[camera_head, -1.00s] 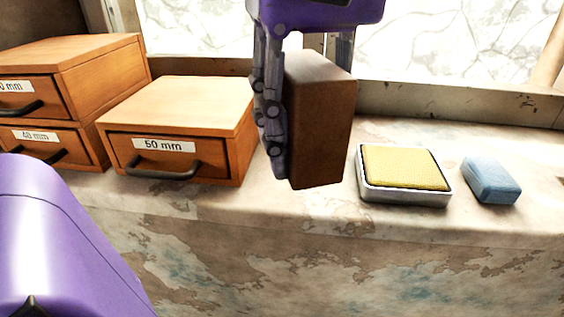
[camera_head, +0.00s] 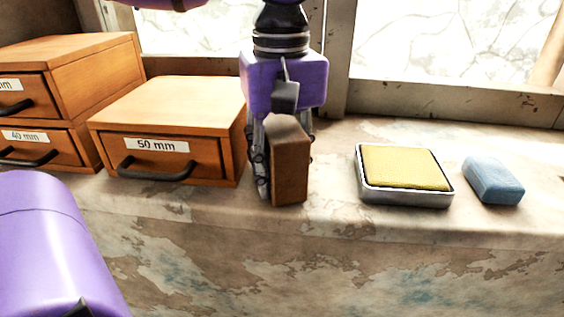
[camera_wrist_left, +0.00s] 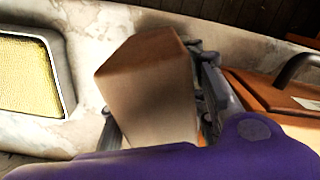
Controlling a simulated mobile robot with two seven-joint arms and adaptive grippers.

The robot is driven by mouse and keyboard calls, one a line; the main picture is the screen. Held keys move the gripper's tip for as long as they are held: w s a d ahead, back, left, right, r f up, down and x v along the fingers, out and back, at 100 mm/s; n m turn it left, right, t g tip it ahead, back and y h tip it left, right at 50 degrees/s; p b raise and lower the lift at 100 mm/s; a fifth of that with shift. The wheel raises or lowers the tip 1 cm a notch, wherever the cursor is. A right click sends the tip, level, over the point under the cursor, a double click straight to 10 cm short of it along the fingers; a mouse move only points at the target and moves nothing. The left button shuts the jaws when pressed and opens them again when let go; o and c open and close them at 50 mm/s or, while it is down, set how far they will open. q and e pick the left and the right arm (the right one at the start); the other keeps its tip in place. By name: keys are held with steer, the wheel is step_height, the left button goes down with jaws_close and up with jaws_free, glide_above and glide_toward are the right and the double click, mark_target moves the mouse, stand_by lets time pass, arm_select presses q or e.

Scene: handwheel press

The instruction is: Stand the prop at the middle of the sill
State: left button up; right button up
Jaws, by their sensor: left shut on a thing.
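The prop is a plain brown wooden block (camera_head: 291,170), upright on the sill (camera_head: 335,208) or just above it; I cannot tell whether its base touches. It is between the 50 mm drawer box and the yellow pad. My left gripper (camera_head: 283,165) reaches down from above and is shut on the block, one finger along each side. In the left wrist view, the block (camera_wrist_left: 155,90) sits between the fingers, with its far end over the pale sill. My right gripper is not in view.
The 50 mm drawer box (camera_head: 165,145) stands close left of the block, with stacked drawers (camera_head: 70,95) beyond it. A yellow pad in a metal tray (camera_head: 405,170) and a blue block (camera_head: 493,181) lie to the right. The window frame (camera_head: 430,100) runs behind.

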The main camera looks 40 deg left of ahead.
mark_target(281, 125)
arm_select(q)
steer(key=o, duration=1.4)
steer(key=shift+f, duration=0.1)
step_height(281, 125, up, 12)
steer(key=shift+r+p, duration=0.25)
steer(key=shift+p, duration=0.35)
